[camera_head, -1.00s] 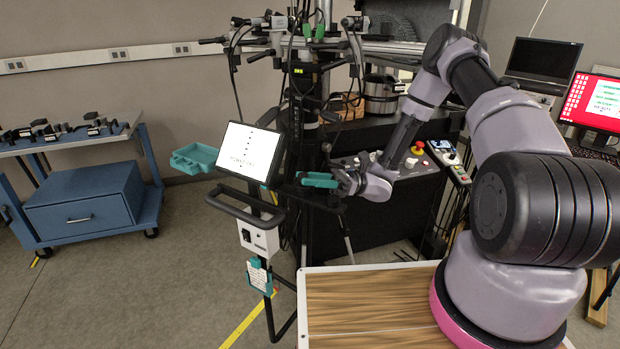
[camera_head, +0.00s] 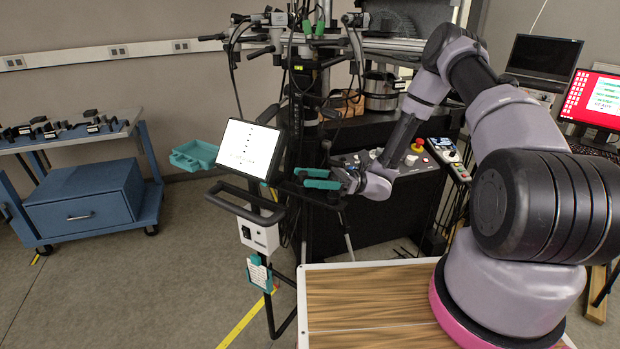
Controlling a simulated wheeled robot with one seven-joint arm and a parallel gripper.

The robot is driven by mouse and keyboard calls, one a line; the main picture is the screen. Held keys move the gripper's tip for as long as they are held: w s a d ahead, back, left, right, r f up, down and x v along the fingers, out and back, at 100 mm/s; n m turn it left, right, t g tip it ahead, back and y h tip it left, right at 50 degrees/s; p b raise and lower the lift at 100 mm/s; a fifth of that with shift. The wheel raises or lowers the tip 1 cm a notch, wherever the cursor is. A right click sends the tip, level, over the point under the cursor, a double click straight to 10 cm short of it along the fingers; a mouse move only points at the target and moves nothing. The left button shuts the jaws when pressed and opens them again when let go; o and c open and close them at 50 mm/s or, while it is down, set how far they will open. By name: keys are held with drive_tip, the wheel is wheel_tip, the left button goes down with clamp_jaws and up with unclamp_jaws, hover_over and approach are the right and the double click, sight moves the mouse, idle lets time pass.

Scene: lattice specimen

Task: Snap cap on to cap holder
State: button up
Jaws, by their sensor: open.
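My gripper (camera_head: 312,178) has teal fingers and points left, in front of the dark stand and just right of the tilted white screen (camera_head: 250,150). Two teal fingers show with a small gap between them; it is open, and I see nothing held in it. I cannot make out the cap or the cap holder at this size. Dark clamps and cables on the stand (camera_head: 297,95) lie close behind and above my gripper.
A teal tray (camera_head: 195,156) is left of the screen. A black handle bar (camera_head: 240,208) juts out below it. A blue cart (camera_head: 85,205) with dark parts on top stands at the left. A control panel with a red button (camera_head: 418,142) is right of my gripper. Floor at left is free.

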drive_tip(key=o, duration=0.4)
drive_tip(key=shift+r, duration=0.1)
drive_tip(key=shift+r, duration=2.45)
drive_tip(key=shift+d, duration=0.1)
drive_tip(key=v, duration=1)
drive_tip(key=shift+w+d, duration=0.2)
drive_tip(key=shift+d, duration=0.1)
